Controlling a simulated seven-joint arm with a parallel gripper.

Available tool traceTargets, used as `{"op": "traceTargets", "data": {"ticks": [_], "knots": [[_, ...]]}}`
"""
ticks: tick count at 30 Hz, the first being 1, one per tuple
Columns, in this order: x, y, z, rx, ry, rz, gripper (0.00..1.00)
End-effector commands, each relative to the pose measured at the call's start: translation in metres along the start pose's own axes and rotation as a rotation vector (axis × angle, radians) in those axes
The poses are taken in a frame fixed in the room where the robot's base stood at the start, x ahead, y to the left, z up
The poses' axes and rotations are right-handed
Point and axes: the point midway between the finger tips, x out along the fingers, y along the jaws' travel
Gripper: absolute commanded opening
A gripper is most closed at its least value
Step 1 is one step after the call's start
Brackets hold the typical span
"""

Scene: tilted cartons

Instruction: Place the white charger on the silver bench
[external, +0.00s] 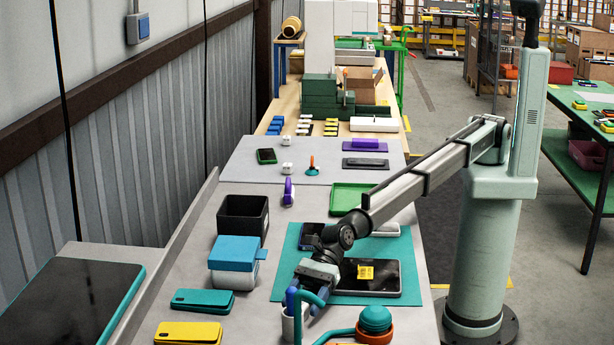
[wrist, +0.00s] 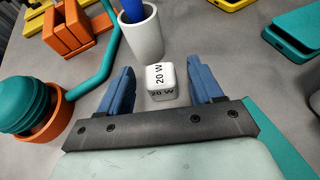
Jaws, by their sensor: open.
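The white charger (wrist: 161,82) is a small white cube marked "20 W". In the wrist view it sits on the grey bench top (wrist: 215,50), between the two blue fingers of my gripper (wrist: 161,68), with gaps at both sides. My gripper is open, low over the near part of the bench, and also shows in the external view (external: 318,298). There the charger is hidden behind the gripper and nearby things. The silver-grey bench (external: 190,260) runs away from the camera; a lighter grey area (external: 235,172) covers its farther part.
A white cup (wrist: 143,38) with a blue item stands just beyond the charger. A teal-and-orange jar (wrist: 28,108), a teal curved bar (wrist: 100,55) and an orange holder (wrist: 75,32) are to its left. A teal mat (external: 285,285) with a tablet (external: 385,288) lies beside my gripper.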

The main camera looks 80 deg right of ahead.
Motion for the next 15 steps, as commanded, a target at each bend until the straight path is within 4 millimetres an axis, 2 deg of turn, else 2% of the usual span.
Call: {"op": "traceTargets", "data": {"ticks": [15], "knots": [[-0.091,0.0,-0.001,0.0,-0.001,-0.001,0.65]]}}
